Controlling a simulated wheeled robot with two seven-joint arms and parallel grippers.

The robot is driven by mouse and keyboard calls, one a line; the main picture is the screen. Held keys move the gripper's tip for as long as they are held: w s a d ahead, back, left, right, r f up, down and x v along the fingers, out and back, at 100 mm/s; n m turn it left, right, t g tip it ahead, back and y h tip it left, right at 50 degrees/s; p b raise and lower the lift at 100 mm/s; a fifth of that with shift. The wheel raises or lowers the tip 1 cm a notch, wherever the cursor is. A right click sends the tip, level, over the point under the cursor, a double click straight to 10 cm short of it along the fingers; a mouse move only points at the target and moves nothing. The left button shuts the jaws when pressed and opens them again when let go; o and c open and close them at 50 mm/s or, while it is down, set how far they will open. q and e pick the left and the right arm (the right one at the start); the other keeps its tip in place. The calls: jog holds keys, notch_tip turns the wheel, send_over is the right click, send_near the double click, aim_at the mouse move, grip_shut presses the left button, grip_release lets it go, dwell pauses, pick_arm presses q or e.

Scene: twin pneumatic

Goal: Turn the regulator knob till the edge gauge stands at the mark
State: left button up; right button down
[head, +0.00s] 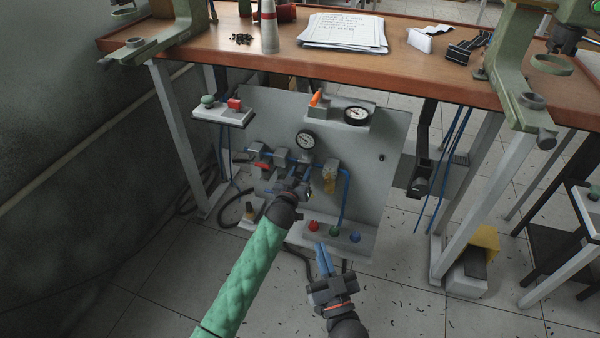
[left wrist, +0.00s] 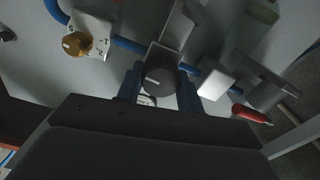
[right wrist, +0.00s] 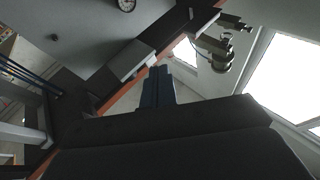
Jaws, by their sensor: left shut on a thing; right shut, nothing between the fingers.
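The regulator knob (left wrist: 160,80) is dark and round with a white line on its face. My left gripper (left wrist: 160,92) is shut on it, one blue finger at each side. In the head view my left gripper (head: 296,186) is in front of the panel's middle and hides the knob. The edge gauge (head: 356,115), white-faced in a dark ring, sits at the panel's upper edge. Its needle and mark are too small to read. A second round gauge (head: 306,140) is lower on the panel. My right gripper (head: 323,260) is shut and empty below the panel; its fingers show in its wrist view (right wrist: 157,88).
The grey panel (head: 385,185) carries blue tubing, a red-handled valve (head: 262,165), a brass-coloured knob (left wrist: 75,44) and a box with red, green and blue buttons (head: 334,231). An orange lever (head: 315,98) stands beside the edge gauge. The wooden bench (head: 215,55) overhangs it; table legs flank it.

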aim_at(300, 175)
pick_arm(q)
jog(key=shift+m+p, duration=0.4)
pick_arm(e)
notch_tip(300, 175, down, 12)
jog(key=g+h, duration=0.1)
jog(key=g, duration=0.3)
jog(key=shift+s+a+r, duration=0.15)
jog(key=shift+s+a, duration=0.1)
jog(key=shift+s, duration=0.15)
pick_arm(q)
jog(key=o, duration=1)
jog(key=shift+s+a, duration=0.2)
jog(key=shift+s, duration=0.4)
jog(key=v, duration=0.4)
jog(key=shift+s+a+p, duration=0.1)
jog(key=shift+s+p, duration=0.25)
jog(key=shift+v, duration=0.85)
pick_arm(e)
notch_tip(300, 175, down, 8)
jog(key=s+g, duration=0.2)
jog(key=g, duration=0.1)
jog(key=shift+s+f+h, duration=0.2)
jog(key=shift+s+h, duration=0.15)
jog(key=shift+h, duration=0.05)
